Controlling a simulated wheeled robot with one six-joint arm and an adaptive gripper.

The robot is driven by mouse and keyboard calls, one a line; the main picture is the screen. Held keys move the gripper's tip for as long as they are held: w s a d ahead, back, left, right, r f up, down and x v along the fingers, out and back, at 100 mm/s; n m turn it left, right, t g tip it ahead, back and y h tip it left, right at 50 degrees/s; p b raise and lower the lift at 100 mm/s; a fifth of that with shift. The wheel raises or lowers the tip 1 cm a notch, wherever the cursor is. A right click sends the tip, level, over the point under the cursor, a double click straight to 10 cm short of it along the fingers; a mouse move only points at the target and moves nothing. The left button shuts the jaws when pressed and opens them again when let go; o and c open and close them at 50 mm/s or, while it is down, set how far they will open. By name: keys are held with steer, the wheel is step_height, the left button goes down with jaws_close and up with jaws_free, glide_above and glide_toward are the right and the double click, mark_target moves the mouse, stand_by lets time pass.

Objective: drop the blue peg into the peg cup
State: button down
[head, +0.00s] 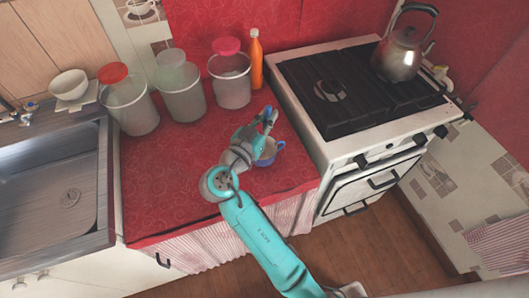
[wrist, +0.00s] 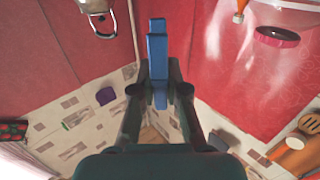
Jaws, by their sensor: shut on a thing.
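My gripper (head: 267,120) is above the red counter, near its right end. In the wrist view my gripper (wrist: 159,88) is shut on the blue peg (wrist: 157,50), which sticks out beyond the fingertips. The peg is small in the head view and hard to tell from the fingers. A blue cup with a handle (head: 269,153), which looks like the peg cup, stands on the counter just below my gripper in the picture. My arm hides its left part, and its inside cannot be made out. The cup is not seen in the wrist view.
Several clear canisters stand along the back, one with a pink lid (head: 227,46). An orange bottle (head: 256,62) is beside them. The stove (head: 345,140) with a kettle (head: 402,52) adjoins on the right, the sink (head: 60,190) on the left. The counter's front left (head: 165,190) is clear.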

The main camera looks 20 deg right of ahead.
steer(key=shift+f, duration=2.65)
steer(key=c, duration=1.1)
jaws_free()
steer(key=v, duration=1.2)
